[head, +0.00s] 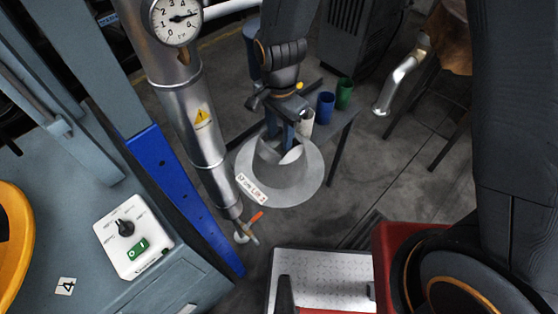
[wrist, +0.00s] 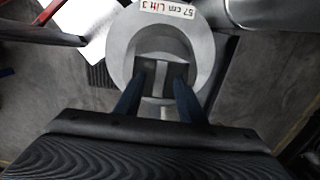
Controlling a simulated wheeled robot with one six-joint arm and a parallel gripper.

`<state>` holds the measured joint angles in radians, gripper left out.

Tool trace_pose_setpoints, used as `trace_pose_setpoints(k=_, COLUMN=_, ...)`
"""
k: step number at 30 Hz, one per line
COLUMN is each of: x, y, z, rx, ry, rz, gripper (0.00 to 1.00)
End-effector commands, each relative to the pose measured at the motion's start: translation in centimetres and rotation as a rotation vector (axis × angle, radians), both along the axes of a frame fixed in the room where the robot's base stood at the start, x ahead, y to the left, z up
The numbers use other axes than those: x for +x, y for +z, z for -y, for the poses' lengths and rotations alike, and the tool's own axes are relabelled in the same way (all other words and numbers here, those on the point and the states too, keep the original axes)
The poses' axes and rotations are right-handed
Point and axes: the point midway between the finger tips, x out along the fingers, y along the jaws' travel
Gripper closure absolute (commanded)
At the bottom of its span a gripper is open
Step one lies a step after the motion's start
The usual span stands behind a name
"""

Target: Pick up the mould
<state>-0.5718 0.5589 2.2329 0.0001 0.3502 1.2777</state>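The mould (head: 293,190) is a grey, hat-shaped metal piece with a wide round brim and a white label reading "57 cm Lift 3". My gripper (head: 284,143) points down into its hollow crown. In the wrist view the mould (wrist: 205,45) lies straight ahead, with the fingers of my gripper (wrist: 160,82) reaching into the recess on either side of a central rib. The fingers appear shut on the mould, which seems to hang level with floor visible around it. The exact finger contact is hard to see.
A silver column (head: 195,115) with a pressure gauge (head: 175,20) stands close left of the mould. A low bench with blue (head: 326,107) and green (head: 344,92) cups is behind it. A control box (head: 132,235) is at lower left. Open floor (head: 390,165) lies to the right.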

Motion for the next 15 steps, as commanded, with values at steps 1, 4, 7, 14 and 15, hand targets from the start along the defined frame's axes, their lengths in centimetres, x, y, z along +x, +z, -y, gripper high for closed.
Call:
trace_pose_setpoints(k=1, x=-0.06, y=-0.53, z=0.04, rx=-0.001, ry=0.000, rz=-0.002, gripper=0.64)
trace_pose_setpoints(k=4, x=-0.06, y=-1.21, z=0.07, rx=-0.002, ry=-0.001, rz=-0.001, gripper=0.64)
trace_pose_setpoints(k=7, x=0.00, y=-1.48, z=0.05, rx=0.000, ry=-0.001, rz=0.000, gripper=0.64)
trace_pose_setpoints(k=14, x=0.02, y=-1.48, z=0.06, rx=0.001, ry=-0.001, rz=0.001, gripper=0.69)
trace_pose_setpoints(k=15, x=0.02, y=-1.48, z=0.06, rx=0.001, ry=-0.001, rz=0.001, gripper=0.76)
